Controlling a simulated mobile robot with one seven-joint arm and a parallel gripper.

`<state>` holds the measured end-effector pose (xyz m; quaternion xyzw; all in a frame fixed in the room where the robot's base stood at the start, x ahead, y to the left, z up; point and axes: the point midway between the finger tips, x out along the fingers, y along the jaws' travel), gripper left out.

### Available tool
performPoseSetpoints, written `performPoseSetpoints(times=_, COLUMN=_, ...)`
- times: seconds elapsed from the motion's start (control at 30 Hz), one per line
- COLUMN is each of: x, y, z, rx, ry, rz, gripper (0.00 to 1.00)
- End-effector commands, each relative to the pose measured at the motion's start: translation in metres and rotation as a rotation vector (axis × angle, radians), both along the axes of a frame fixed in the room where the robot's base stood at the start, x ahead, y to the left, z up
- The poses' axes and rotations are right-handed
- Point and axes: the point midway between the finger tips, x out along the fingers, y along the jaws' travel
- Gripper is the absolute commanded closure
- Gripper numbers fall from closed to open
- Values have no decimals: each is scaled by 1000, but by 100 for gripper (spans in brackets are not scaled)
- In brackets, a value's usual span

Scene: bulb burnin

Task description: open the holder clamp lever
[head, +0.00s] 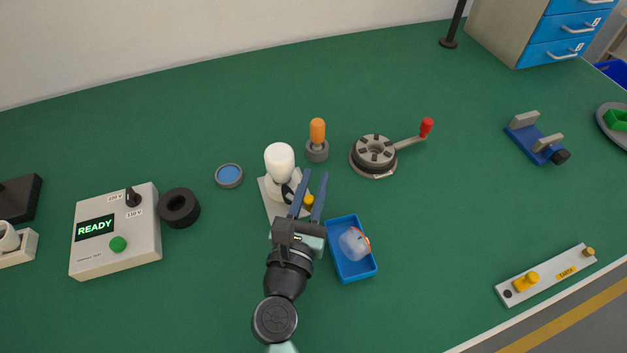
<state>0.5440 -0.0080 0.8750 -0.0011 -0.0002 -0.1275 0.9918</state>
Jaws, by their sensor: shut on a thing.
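The holder (271,203) has a light grey base and carries a white bulb (280,158), which stands upright. A black part (288,193) shows low on the holder's right side. The clamp lever's yellow knob (308,201) shows between the blue fingers of my gripper (313,177). My gripper reaches in from the front and is shut on the lever. My gripper and wrist hide the front of the holder and much of the lever, so I cannot tell the lever's angle.
A blue tray (361,276) with a clear bulb stands close right of my wrist. Behind are an orange-handled tool (317,133) and a round fixture (373,155) with a red-tipped handle. A black ring (179,208) and READY box (115,232) are left. The table's right middle is clear.

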Motion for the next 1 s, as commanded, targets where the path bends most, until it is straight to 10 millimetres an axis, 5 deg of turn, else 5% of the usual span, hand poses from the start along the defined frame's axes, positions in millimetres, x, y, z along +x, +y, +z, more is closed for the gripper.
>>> performPoseSetpoints(times=0.5, x=12, y=2, z=4, rx=0, ry=-2, rz=283, gripper=100)
performPoseSetpoints(times=0.93, x=13, y=3, z=2, rx=2, ry=-3, rz=315, gripper=100)
performPoseSetpoints(times=0.97, x=13, y=3, z=2, rx=2, ry=-3, rz=315, gripper=74)
performPoseSetpoints(times=1.0, x=13, y=3, z=2, rx=2, ry=-3, rz=315, gripper=67)
